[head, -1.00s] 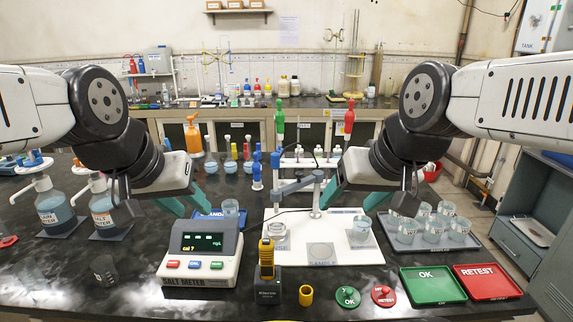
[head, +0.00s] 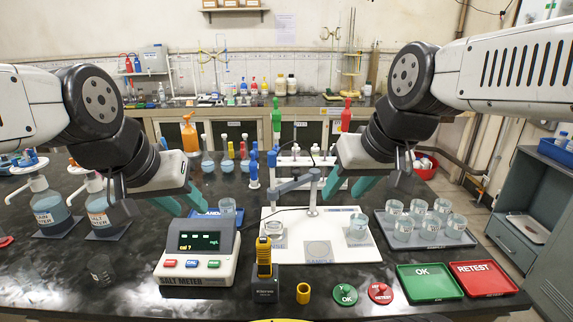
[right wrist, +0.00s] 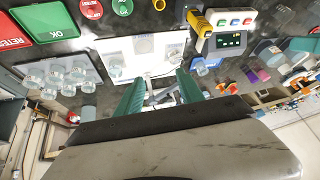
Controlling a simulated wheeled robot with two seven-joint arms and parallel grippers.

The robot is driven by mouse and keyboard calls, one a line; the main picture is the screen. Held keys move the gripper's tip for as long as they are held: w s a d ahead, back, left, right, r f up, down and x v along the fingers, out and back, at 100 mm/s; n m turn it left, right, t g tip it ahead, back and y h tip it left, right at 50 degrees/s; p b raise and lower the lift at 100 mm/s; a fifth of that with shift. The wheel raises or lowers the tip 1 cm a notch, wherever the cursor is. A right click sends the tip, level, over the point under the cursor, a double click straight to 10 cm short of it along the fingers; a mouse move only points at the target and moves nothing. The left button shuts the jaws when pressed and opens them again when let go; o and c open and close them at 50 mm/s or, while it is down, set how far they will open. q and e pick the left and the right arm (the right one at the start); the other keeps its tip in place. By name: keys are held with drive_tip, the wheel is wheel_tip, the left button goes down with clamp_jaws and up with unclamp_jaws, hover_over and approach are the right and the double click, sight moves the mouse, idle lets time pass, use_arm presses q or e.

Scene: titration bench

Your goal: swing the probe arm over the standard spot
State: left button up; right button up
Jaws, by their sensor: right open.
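The grey-blue probe arm (head: 292,186) is on a post that stands on the white board (head: 288,256). Its outer end points left and forward, and the probe hangs at the left spot, by a beaker (head: 274,231). The middle spot, marked SAMPLE (head: 319,252), is bare. A second beaker (head: 358,226) stands at the right spot. My right gripper (head: 346,189) is open and empty beside the post, to its right; its teal fingers also show in the right wrist view (right wrist: 160,95), with the arm between or beyond them. My left gripper (head: 187,204) is open and empty behind the meter.
The salt meter (head: 199,253) stands left of the board, with a yellow-black handheld device (head: 264,257) in front. A tray of several beakers (head: 427,240) lies right. Green OK (head: 430,283) and red RETEST (head: 484,279) trays lie front right. Bottles stand behind.

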drive_tip(key=w+r+n+g, duration=0.2)
drive_tip(key=w+r+n, duration=0.15)
drive_tip(key=w, duration=0.55)
drive_tip(key=n+g+h, duration=0.2)
drive_tip(key=n+g, duration=0.2)
drive_tip(key=n, duration=0.7)
hover_over(296, 171)
wheel_tip(296, 171, down, 6)
drive_tip(key=shift+s+r, duration=0.1)
drive_tip(key=shift+s, duration=0.05)
drive_tip(key=shift+f, duration=0.25)
wheel_tip(296, 171, down, 8)
drive_tip(key=shift+r, duration=0.2)
clamp_jaws()
drive_tip(key=shift+r, duration=0.1)
